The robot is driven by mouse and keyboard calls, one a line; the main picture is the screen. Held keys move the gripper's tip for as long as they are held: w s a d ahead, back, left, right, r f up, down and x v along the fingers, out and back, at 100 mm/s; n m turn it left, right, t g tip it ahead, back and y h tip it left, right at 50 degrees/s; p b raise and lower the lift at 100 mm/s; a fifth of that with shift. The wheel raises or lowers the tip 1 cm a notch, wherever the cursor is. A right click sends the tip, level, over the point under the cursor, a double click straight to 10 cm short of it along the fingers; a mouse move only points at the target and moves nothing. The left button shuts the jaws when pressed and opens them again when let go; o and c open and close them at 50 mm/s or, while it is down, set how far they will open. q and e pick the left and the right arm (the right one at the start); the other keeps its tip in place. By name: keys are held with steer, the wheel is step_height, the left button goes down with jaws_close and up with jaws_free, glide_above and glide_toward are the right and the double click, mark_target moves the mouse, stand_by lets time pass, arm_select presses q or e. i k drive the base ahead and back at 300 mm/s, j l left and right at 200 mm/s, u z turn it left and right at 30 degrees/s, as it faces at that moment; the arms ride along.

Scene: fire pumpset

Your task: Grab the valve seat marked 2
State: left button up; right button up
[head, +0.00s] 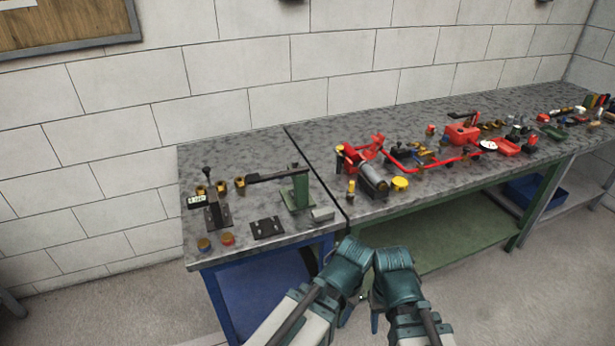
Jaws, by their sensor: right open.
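My right gripper (375,318) is open and low in front of the benches, mostly hidden below my teal wrist. My left gripper is beside it, largely hidden behind my own arm; its jaws cannot be made out. Both are well to the right of the brass pieces and touch none of them.
On the left bench (270,150) are a gauge stand (213,215), a green press (299,188), a black plate (267,228) and two round caps, one red (227,239). The right bench holds red pump parts (462,134) and a grey cylinder (373,178).

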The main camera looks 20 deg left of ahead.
mark_target(240, 182)
steer(key=j+z, duration=0.3)
steer(key=k+j+z, duration=0.1)
steer(key=j+z, duration=0.15)
steer(key=j, duration=0.2)
steer(key=k+j+z, duration=0.1)
steer(key=j+z, duration=0.2)
steer(key=k+j+z, duration=0.15)
steer(key=j+z, duration=0.15)
steer(key=k+j+z, duration=0.15)
steer(key=j+z, duration=0.15)
steer(key=j, duration=0.15)
steer(key=k+j, duration=0.4)
steer(key=j, duration=0.2)
steer(key=k+j+z, duration=0.1)
steer(key=k+j, duration=0.3)
steer(key=j, duration=0.15)
steer(key=k+j, duration=0.45)
steer(key=i, duration=0.5)
steer(key=j+z, duration=0.05)
